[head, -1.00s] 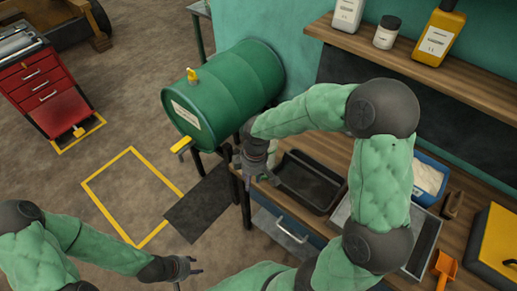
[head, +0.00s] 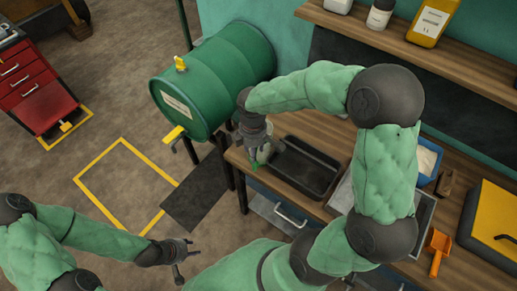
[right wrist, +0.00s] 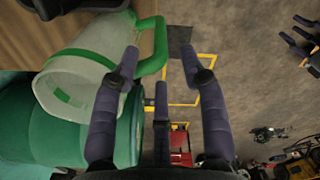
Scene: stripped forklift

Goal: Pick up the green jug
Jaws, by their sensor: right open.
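The jug (right wrist: 82,75) is pale and translucent with a green handle (right wrist: 158,45) and a green mark on its side. In the head view the jug (head: 264,153) is mostly hidden by my right gripper (head: 258,158) at the bench's left end. My left gripper (head: 193,251) is open and empty, low over the floor.
A green drum (head: 215,80) with a yellow tap lies on a stand just left of the bench (head: 238,157). A black tray (head: 305,168) sits right of the jug. An orange scoop (head: 438,250) and a yellow-lidded box (head: 490,225) are farther right. A shelf (head: 400,40) holds bottles above.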

